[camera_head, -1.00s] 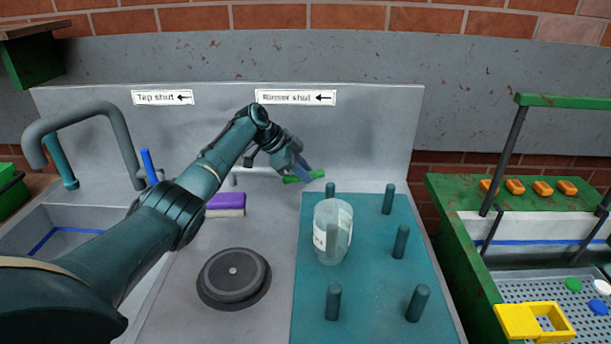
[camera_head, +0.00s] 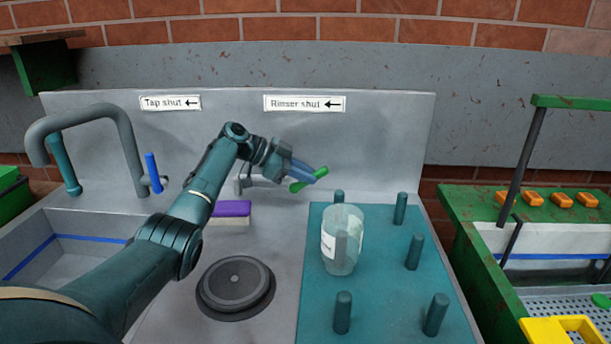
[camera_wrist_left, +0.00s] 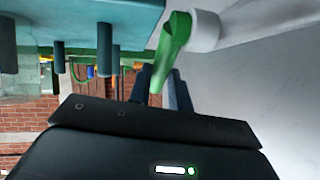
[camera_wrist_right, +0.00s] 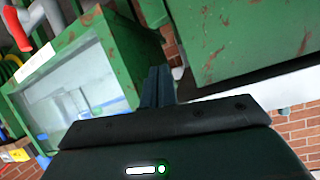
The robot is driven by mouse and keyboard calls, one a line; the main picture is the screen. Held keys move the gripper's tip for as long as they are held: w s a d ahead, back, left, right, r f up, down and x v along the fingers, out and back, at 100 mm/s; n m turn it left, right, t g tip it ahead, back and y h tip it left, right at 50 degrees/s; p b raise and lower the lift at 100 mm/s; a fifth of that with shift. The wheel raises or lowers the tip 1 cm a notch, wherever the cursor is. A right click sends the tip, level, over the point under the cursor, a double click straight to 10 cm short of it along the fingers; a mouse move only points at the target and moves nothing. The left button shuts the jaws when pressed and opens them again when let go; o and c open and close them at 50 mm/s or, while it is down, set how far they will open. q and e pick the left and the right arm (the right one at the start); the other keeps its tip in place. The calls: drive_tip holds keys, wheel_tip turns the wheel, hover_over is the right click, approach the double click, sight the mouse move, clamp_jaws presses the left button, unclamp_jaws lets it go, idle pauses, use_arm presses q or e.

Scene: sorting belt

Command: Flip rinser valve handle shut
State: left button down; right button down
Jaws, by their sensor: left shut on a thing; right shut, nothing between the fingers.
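The green rinser valve handle (camera_head: 319,173) sits low in front of the back panel, under the "Rinser shut" label (camera_head: 304,103), whose arrow points left. In the left wrist view the handle (camera_wrist_left: 174,42) is a green lever on a pale round valve body (camera_wrist_left: 205,30). My left gripper (camera_head: 306,172) reaches it from the left and is shut on it; its fingers (camera_wrist_left: 160,88) are around the lever's free end. The fingers partly hide the handle in the head view. My right gripper (camera_wrist_right: 158,86) is shut and empty, away from the valve, out of the head view.
A teal mat (camera_head: 385,300) with upright pegs and a clear jar (camera_head: 341,250) lies right of my left arm. A purple sponge (camera_head: 233,209), a round dark disc (camera_head: 235,286) and a blue tap handle (camera_head: 152,172) are near the arm. A green-framed rack (camera_head: 470,262) stands right.

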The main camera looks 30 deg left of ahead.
use_arm(q)
drive_tip(key=c, duration=1.3)
unclamp_jaws()
drive_tip(key=v, duration=1.3)
drive_tip(key=shift+b, duration=0.3)
drive_tip(key=shift+s+a, duration=0.1)
drive_tip(key=shift+c, duration=0.2)
